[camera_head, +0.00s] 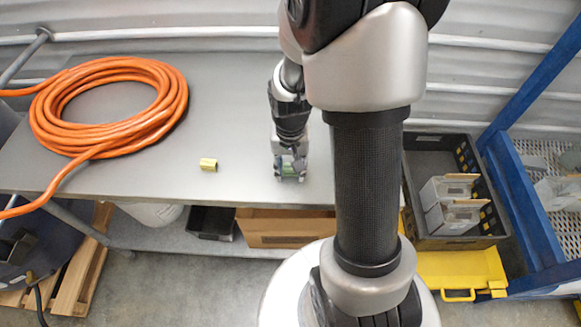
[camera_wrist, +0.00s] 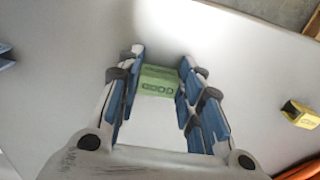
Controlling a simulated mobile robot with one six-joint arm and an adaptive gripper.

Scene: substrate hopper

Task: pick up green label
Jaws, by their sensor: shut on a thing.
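The green label (camera_wrist: 158,81) is a small green block with dark print, between the two fingers of my gripper (camera_wrist: 160,82) in the wrist view. My gripper is shut on it, with a finger against each side. In the head view my gripper (camera_head: 289,172) is at the grey table's top near its front edge, and a bit of the green label (camera_head: 287,160) shows between the fingers. I cannot tell whether the label still touches the table.
A yellow block (camera_head: 208,164) lies on the table (camera_head: 240,100) to the left of my gripper; it also shows in the wrist view (camera_wrist: 302,115). A coiled orange hose (camera_head: 50,112) covers the table's left part. A black crate (camera_head: 418,190) with pale boxes stands right.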

